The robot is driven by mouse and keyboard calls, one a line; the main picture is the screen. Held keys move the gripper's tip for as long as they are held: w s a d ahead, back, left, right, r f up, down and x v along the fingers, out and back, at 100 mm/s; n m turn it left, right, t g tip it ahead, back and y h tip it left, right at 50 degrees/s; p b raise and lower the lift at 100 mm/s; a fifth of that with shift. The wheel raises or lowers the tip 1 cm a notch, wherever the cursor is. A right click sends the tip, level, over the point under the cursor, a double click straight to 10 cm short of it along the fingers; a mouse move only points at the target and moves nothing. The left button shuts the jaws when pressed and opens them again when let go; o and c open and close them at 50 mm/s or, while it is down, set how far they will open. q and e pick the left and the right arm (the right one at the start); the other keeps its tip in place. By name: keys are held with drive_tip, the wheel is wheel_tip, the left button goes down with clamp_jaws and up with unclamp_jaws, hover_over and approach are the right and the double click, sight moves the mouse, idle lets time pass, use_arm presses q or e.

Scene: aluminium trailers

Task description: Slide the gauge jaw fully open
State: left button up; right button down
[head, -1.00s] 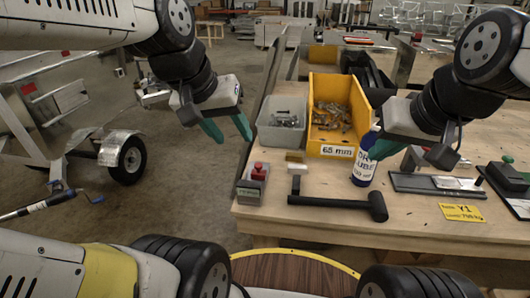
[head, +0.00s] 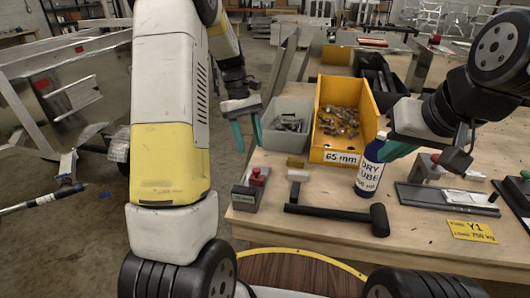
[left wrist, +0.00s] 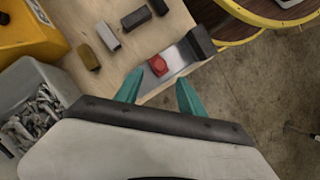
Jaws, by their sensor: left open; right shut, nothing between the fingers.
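A small grey gauge (head: 246,197) with a red knob (head: 257,177) lies near the front left corner of the bench. In the left wrist view its silver rail (left wrist: 182,52) ends in a dark block, and the red knob (left wrist: 158,66) sits on the rail away from that block. My left gripper (head: 248,138) is open and empty, above and behind the gauge; in the left wrist view its fingertips (left wrist: 158,82) point toward the knob, apparently without touching. My right gripper (head: 396,150) is shut and empty beside the dry lube bottle (head: 369,172).
A grey bin (head: 272,139) and a yellow 65 mm bin (head: 326,142) of metal parts stand behind. A black mallet (head: 335,212) and small blocks (head: 298,175) lie right of the gauge. A flat plate fixture (head: 447,198) and yellow card (head: 470,231) are further right.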

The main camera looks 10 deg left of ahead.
sight(256, 169)
use_arm(q)
drive_tip(key=x, duration=0.7)
drive_tip(key=shift+f, duration=0.25)
clamp_jaws()
idle(1.1)
